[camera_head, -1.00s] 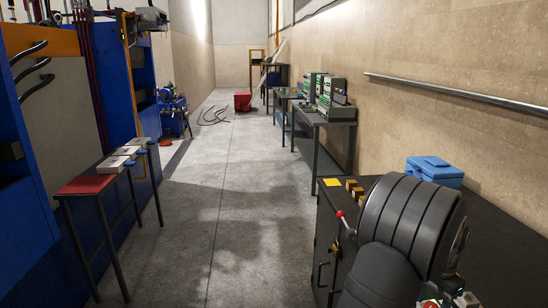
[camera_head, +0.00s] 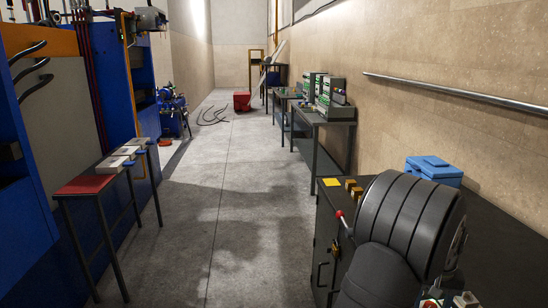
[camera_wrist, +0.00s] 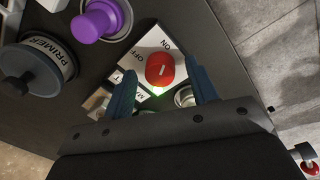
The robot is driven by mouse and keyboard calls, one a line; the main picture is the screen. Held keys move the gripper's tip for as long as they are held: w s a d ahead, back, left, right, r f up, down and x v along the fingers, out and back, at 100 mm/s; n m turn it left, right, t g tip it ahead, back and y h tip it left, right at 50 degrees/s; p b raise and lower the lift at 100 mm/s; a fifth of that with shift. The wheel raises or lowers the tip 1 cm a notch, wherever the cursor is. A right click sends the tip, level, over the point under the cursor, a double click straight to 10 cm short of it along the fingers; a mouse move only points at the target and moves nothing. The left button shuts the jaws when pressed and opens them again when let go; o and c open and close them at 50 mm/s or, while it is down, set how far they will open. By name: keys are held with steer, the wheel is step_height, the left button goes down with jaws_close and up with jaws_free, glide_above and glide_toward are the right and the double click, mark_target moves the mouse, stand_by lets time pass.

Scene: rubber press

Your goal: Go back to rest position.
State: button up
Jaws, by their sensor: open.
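My gripper (camera_wrist: 160,76) shows in the wrist view with its two dark blue fingers spread apart and nothing held between them. Beyond the fingertips is a white switch box (camera_wrist: 150,42) marked ON and OFF, with a round red knob (camera_wrist: 160,70) between the fingers in the picture. A small green glow shows just below the knob. Whether the fingers touch the box cannot be told. In the head view, my dark arm covers the right foreground and my gripper's fingers are not visible.
A purple-capped container (camera_wrist: 101,20) and a can marked PRIMER (camera_wrist: 40,66) stand close left of the gripper. The dark bench also holds a blue box (camera_head: 434,170) and a yellow pad (camera_head: 331,182). A red-topped stand (camera_head: 84,185) is at left; the middle floor is clear.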

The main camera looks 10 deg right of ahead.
steer(key=shift+s+n, duration=0.1)
steer(key=shift+n, duration=3.1)
steer(key=o, duration=1)
steer(key=shift+o, duration=0.2)
step_height(320, 180, up, 20)
steer(key=s+d+t, duration=0.1)
steer(key=t, duration=0.3)
steer(key=shift+d+m+t+y, duration=0.2)
steer(key=shift+m+t+y, duration=0.1)
steer(key=shift+m+t, duration=0.1)
steer(key=x, duration=0.9)
steer(key=shift+f, duration=0.25)
steer(key=shift+w, duration=0.15)
steer(key=v, duration=1)
